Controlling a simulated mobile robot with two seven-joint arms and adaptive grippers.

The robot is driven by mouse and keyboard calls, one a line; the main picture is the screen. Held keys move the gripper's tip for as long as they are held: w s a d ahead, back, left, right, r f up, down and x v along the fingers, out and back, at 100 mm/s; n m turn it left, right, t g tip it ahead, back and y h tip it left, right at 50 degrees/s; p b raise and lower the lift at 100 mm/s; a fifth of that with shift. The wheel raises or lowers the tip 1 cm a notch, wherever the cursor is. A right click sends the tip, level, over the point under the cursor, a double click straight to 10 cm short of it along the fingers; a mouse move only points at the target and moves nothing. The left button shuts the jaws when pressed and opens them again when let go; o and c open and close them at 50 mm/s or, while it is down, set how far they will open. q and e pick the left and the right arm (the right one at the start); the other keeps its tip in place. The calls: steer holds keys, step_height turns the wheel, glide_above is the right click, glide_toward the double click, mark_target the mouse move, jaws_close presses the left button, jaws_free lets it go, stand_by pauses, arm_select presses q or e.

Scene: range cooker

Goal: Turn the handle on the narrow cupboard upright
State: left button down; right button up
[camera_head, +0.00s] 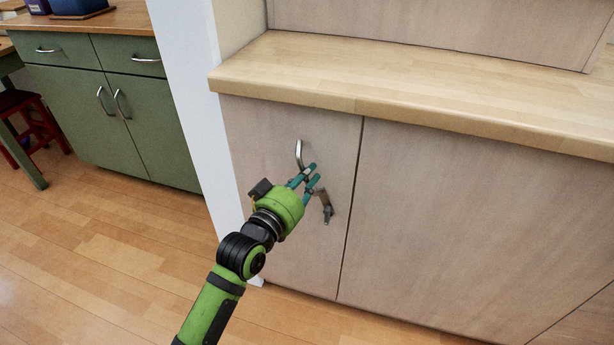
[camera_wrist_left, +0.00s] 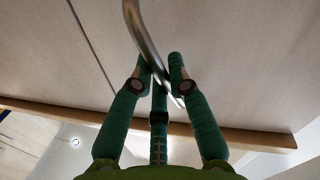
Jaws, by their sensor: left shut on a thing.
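The metal handle (camera_head: 299,152) is on the front of the narrow cupboard (camera_head: 255,130), left of a vertical seam. Its visible upper part stands about upright, roughly in line with the seam. Its lower part is hidden behind my left gripper (camera_head: 312,177), which is shut on it. In the left wrist view the curved handle (camera_wrist_left: 140,35) comes down from the top between the teal fingers of the gripper (camera_wrist_left: 164,80). A small dark grey part beside the gripper in the head view is too small to name surely. My right gripper is not in view.
A wooden worktop (camera_head: 420,95) overhangs the cupboard. A wide pale panel (camera_head: 470,230) lies to the right of the seam. A white wall end (camera_head: 190,70) stands at left, then a green cabinet (camera_head: 85,115) and a red stool (camera_head: 30,130). The wooden floor (camera_head: 110,250) is clear.

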mark_target(340, 170)
arm_select(q)
steer(key=shift+d+r, duration=0.1)
steer(key=shift+d, duration=0.05)
steer(key=p, duration=0.1)
steer(key=d+m+p, duration=0.1)
steer(key=p, duration=0.1)
steer(key=shift+s+d+r, duration=0.25)
steer(key=shift+s+r, duration=0.05)
steer(key=shift+r, duration=0.05)
steer(key=shift+d+m+p, duration=0.2)
steer(key=shift+m+p, duration=0.1)
steer(key=shift+p, duration=0.15)
steer(key=shift+s+d+r+m+g+p, duration=0.15)
steer(key=shift+d+m+p, duration=0.25)
steer(key=shift+p, duration=0.2)
steer(key=shift+s+d+m+g+p, duration=0.15)
steer(key=shift+d+m+p, duration=0.2)
steer(key=shift+p, duration=0.2)
steer(key=shift+s+d+f+m+y+p, duration=0.2)
steer(key=shift+d+f+m+y+p, duration=0.1)
steer(key=shift+d+m+p, duration=0.25)
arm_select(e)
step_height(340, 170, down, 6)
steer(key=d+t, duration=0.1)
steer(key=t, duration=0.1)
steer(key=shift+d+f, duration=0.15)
arm_select(q)
steer(key=shift+d, duration=0.1)
steer(key=c, duration=1.2)
jaws_free()
